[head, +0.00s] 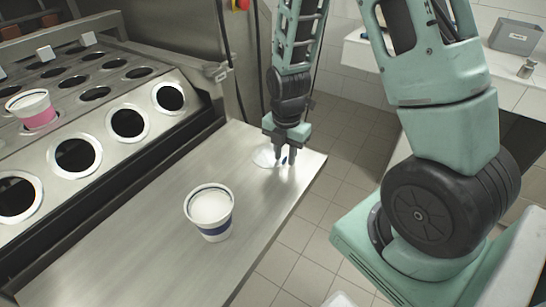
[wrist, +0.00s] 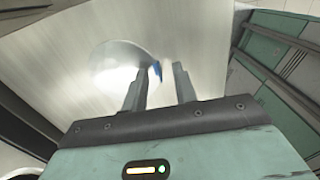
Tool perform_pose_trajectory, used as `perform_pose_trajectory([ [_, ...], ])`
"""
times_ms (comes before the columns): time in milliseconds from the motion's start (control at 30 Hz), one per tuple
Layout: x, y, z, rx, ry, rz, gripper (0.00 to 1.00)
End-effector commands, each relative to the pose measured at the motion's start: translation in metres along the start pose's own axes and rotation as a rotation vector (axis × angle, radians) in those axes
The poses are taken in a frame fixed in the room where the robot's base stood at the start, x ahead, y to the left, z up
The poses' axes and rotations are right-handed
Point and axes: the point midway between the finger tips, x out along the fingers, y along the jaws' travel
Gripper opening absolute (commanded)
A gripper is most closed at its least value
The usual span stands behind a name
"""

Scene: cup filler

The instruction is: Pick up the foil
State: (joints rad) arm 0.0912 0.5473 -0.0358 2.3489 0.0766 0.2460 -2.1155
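The foil (head: 264,158) is a pale round disc lying flat near the far end of the steel shelf, partly behind my gripper in the head view. In the wrist view the foil (wrist: 112,68) is shiny, with a small blue tab at its right edge. My gripper (head: 284,161) points down over the foil's right edge. In the wrist view my gripper (wrist: 157,82) has its two fingers apart, and the blue tab shows in the gap between them. I cannot tell whether the fingertips touch the shelf.
A white cup with a blue band (head: 210,212) stands on the steel shelf (head: 150,250). A pink-banded cup (head: 38,112) sits in the machine's hole plate (head: 100,135) at left. A grey bin (head: 515,37) is on the back counter. The shelf between cup and foil is clear.

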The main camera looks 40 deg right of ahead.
Motion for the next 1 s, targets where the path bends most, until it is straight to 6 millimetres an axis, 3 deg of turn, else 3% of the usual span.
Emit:
perform_pose_trajectory([
  [167,0.0,0.0,0.0,0.0,0.0,0.0,0.28],
  [267,0.0,0.0,0.0,0.0,0.0,0.0,0.0],
  [767,-0.001,0.0,0.0,0.0,0.0,0.0,0.0],
  [1000,-0.028,0.001,0.001,0.001,-0.002,0.005,0.0],
])
